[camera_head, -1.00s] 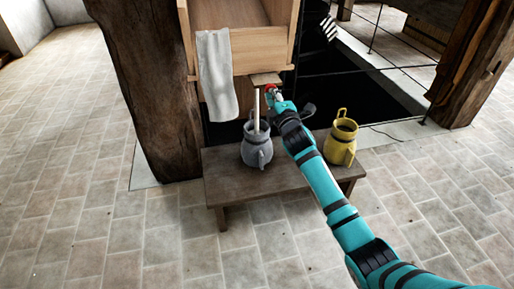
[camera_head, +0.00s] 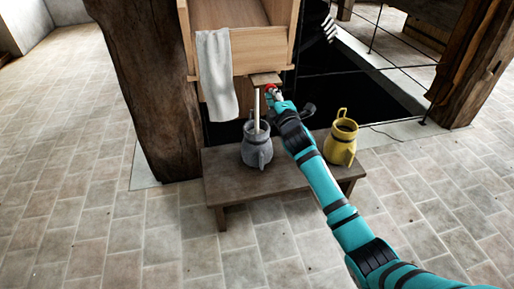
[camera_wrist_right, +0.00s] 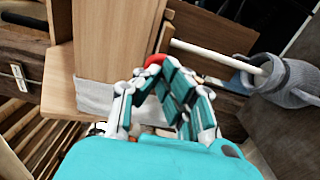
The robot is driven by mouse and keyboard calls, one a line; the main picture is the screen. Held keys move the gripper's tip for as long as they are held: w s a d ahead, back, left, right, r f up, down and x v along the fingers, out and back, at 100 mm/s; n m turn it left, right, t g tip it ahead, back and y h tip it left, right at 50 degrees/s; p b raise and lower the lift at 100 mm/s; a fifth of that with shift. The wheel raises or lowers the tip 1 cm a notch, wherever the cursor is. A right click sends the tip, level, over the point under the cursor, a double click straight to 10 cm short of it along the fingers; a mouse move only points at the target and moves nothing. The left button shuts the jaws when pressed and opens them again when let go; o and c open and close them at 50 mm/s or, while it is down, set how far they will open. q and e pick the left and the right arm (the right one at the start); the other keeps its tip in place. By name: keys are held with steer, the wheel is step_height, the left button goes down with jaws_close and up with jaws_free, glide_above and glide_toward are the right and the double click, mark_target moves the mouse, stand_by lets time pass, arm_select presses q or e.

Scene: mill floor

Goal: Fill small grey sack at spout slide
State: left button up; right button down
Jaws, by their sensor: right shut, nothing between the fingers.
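The small grey sack (camera_head: 256,150) stands open and upright on a low wooden bench. A pale stream (camera_head: 257,108) runs from under the wooden spout down into its mouth; the level inside is hidden. The spout slide (camera_head: 265,79) is a small board at the bottom of the wooden chute, with a red knob (camera_head: 271,88). My right gripper (camera_head: 273,95) is shut and empty, its fingertips at the red knob. In the right wrist view the gripper (camera_wrist_right: 154,72) has the red knob (camera_wrist_right: 155,60) just past its fingertips, and the grey sack (camera_wrist_right: 288,82) lies to the right. My left gripper is out of view.
A yellow sack (camera_head: 340,147) stands on the right end of the bench (camera_head: 235,183), right of my arm. A white cloth (camera_head: 217,75) hangs on the chute front (camera_head: 260,50). A thick wooden post (camera_head: 150,90) is at left. The tiled floor in front is clear.

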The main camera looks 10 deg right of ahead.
steer(key=w+b, duration=0.2)
steer(key=w, duration=0.2)
steer(key=shift+w+a+f+b, duration=0.1)
steer(key=shift+w+a+b, duration=0.05)
steer(key=shift+w+b, duration=0.25)
steer(key=shift+s+r+p, duration=0.25)
steer(key=shift+s+p, duration=0.3)
steer(key=shift+p, duration=0.25)
arm_select(q)
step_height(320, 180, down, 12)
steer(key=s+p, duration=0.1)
steer(key=p, duration=0.3)
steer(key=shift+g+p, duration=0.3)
steer(key=shift+p, duration=0.05)
arm_select(e)
steer(key=s, duration=0.7)
steer(key=shift+d+f, duration=0.15)
steer(key=shift+d, duration=0.05)
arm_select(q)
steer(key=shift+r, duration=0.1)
